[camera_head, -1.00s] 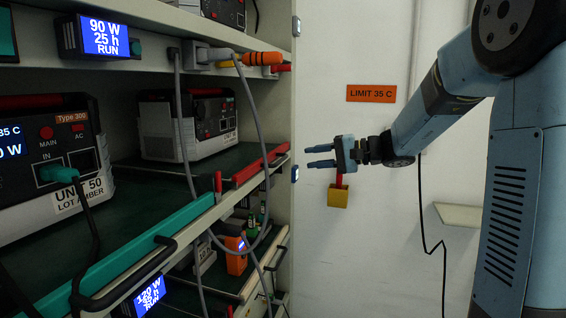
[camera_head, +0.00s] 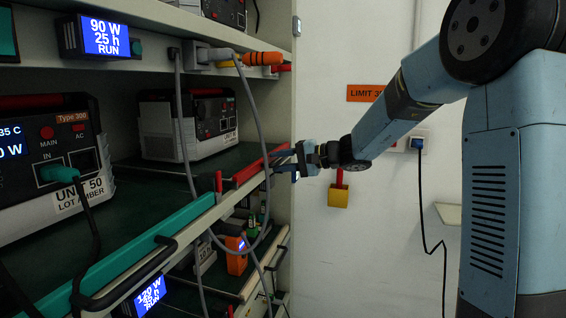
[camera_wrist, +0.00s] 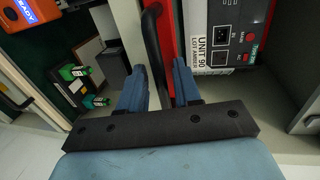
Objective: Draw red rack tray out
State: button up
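The red rack tray (camera_head: 248,172) is on the middle shelf at the right, with a red front edge and a grey-white unit (camera_head: 188,125) standing on it. My gripper (camera_head: 283,160) is at the right end of this red edge, its fingers pointing left. In the wrist view the red edge (camera_wrist: 168,35) runs up the picture, with a black bar handle (camera_wrist: 152,40) beside it. My gripper (camera_wrist: 159,82) is open there, with its two blue fingers apart and the handle's lower part between them. I cannot tell whether they touch it.
A teal-edged tray (camera_head: 130,255) with another unit lies at the left. A grey cable (camera_head: 262,110) hangs in a loop before the red tray. An orange device (camera_head: 236,262) is on the shelf below. The rack's side post (camera_head: 297,90) is close to my gripper.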

jog(key=shift+c, duration=0.4)
grip_shut()
jog(key=shift+f, duration=0.1)
